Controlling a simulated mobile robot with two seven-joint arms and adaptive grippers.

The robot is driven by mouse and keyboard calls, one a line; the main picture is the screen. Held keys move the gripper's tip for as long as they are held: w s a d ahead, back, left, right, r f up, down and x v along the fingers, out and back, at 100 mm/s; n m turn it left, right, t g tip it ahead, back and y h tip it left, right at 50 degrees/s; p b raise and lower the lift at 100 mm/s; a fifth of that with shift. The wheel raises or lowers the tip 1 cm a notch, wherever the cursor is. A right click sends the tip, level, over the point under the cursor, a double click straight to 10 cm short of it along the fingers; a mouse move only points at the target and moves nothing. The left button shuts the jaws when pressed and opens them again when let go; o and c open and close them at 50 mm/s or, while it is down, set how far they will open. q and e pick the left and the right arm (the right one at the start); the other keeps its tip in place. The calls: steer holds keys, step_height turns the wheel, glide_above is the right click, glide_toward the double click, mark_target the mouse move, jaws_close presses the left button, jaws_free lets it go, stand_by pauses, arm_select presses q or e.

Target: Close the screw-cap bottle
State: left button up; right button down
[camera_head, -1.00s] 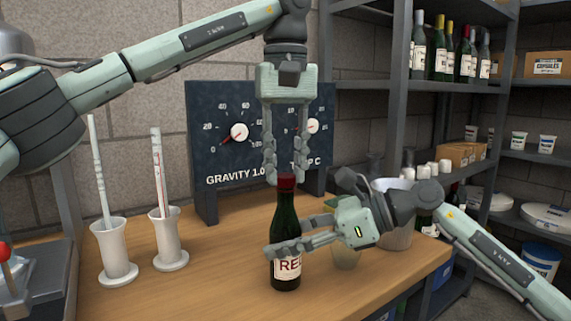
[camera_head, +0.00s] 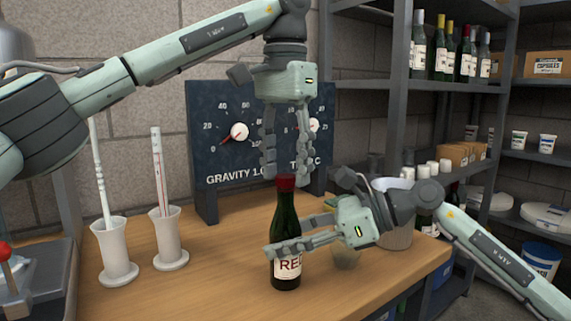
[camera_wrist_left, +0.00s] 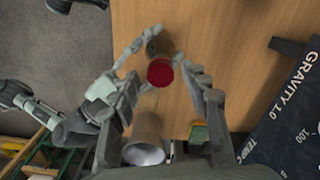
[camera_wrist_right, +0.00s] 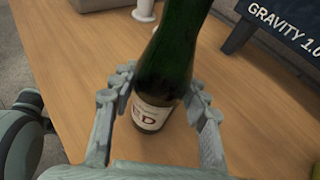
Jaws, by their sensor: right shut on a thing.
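The dark green bottle (camera_head: 285,217) stands upright on the bench, with a white label reading RED in part. A red cap (camera_head: 285,183) sits at the top of its neck; how tightly it sits cannot be told. My right gripper (camera_head: 286,240) is shut on the bottle's body, and the right wrist view shows fingers on both sides of the green glass (camera_wrist_right: 171,55). My left gripper (camera_head: 285,173) points down at the cap. In the left wrist view its open fingers (camera_wrist_left: 171,48) stand on either side of the red cap (camera_wrist_left: 160,73), with gaps visible.
Two white cylinders with glass rods (camera_head: 115,250) (camera_head: 168,240) stand left of the bottle. A dark gauge board (camera_head: 255,130) stands behind. A pale bucket (camera_head: 396,236) is beyond my right gripper. Bare bench lies in front of the cylinders.

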arm_select(q)
steer(key=shift+r, duration=2.25)
steer(key=shift+c, duration=0.4)
